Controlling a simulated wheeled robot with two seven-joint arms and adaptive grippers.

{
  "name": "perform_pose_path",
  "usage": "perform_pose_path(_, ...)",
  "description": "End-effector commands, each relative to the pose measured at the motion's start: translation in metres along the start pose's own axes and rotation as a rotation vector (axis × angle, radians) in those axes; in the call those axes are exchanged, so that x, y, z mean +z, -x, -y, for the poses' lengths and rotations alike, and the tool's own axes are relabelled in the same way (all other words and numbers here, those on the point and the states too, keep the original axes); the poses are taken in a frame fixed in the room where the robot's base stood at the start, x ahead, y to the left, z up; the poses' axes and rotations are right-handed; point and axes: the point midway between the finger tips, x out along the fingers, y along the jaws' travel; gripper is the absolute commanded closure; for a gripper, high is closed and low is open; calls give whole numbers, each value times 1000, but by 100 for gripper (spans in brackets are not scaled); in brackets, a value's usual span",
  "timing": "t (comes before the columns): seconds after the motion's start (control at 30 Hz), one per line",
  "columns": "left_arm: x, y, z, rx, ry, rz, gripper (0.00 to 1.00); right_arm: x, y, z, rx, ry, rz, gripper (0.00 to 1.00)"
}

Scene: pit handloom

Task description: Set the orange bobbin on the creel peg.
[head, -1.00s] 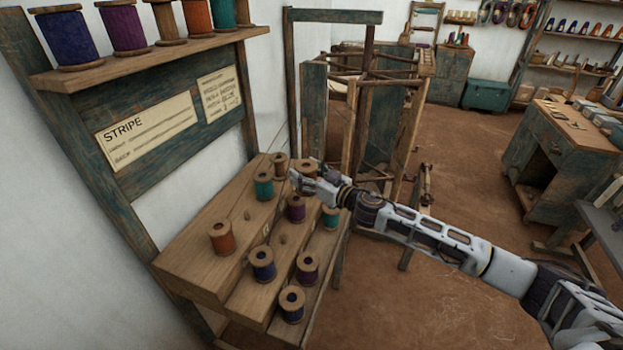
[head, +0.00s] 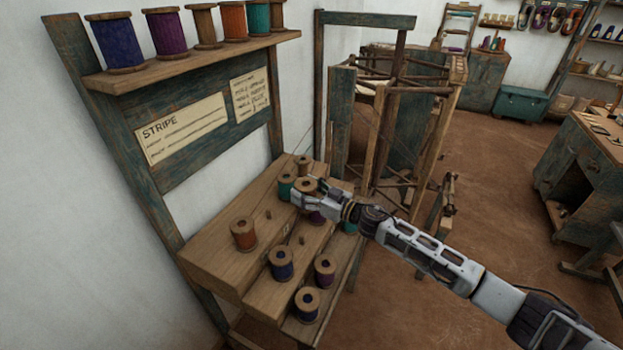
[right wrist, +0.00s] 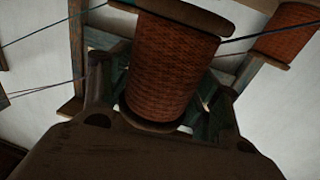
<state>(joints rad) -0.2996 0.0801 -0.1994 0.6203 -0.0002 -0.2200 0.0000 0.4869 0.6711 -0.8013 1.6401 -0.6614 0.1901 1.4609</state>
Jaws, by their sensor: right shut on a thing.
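My right gripper (head: 308,196) is shut on an orange bobbin (right wrist: 172,65), which fills the middle of the right wrist view between the fingers. In the head view the held bobbin (head: 305,186) shows mostly its tan top flange, over the stepped wooden creel (head: 215,262). A bare creel peg (head: 268,215) stands on the upper step, and another bare peg (head: 301,240) is nearer the front. Whether the held bobbin touches the creel I cannot tell. My left gripper is out of view.
Another orange bobbin (head: 243,234) stands on the upper step. Teal (head: 286,186) and blue (head: 281,263) bobbins stand near the gripper's path. A shelf (head: 190,62) with several bobbins is above.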

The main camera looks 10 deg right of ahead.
Motion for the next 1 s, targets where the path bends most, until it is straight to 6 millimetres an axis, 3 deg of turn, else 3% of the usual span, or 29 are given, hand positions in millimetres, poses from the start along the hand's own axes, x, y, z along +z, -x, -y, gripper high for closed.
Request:
perform_pose_path(0.1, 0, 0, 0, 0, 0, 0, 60, 21, 1, 12, -50, -6, 0, 64)
perform_pose_path(0.27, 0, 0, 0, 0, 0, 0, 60, 34, 4, 23, -118, -1, -1, 64)
perform_pose_path(0.53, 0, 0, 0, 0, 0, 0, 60, 33, 8, 41, -205, 1, -1, 64)
perform_pose_path(1.0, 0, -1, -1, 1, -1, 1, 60, 33, 8, 42, -209, 0, -1, 64)
